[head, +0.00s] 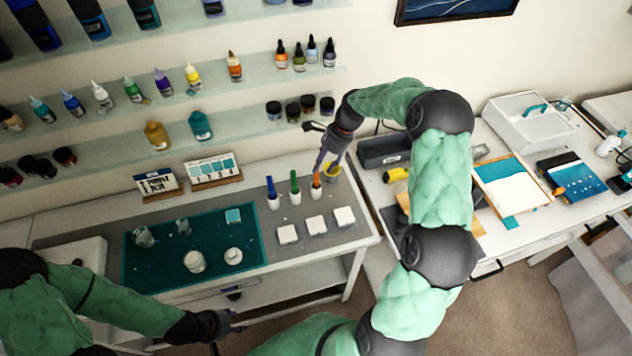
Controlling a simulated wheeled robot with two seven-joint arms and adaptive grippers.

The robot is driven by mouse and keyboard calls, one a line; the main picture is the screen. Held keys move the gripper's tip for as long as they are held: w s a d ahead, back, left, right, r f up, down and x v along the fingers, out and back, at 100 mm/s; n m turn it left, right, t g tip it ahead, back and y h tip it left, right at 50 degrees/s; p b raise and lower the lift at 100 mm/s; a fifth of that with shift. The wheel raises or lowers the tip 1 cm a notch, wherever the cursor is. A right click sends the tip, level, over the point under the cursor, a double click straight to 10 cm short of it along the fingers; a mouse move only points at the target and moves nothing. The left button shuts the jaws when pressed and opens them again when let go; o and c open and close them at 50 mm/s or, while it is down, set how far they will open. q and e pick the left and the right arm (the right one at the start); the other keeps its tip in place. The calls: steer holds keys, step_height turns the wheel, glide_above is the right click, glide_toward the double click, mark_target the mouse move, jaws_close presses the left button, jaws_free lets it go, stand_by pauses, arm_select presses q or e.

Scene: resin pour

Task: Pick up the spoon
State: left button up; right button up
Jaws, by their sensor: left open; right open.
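I cannot clearly make out a spoon. My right gripper (315,146) is open above and behind the orange stick, near a yellow round item (333,171). I cannot tell whether it touches anything. My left gripper (236,322) is open and empty-looking, low in front of the bench's front edge.
A teal mat (160,275) carries clear and white cups. Several white square tiles (288,234) lie in front of the sticks. Shelves of bottles (193,76) hang behind. A black tray (384,152) and a teal-and-white panel (512,187) lie on the right bench.

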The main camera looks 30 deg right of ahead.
mark_target(317, 180)
steer(key=x, duration=0.5)
steer(key=shift+w+a+f, duration=0.1)
steer(key=shift+f, duration=0.2)
jaws_close()
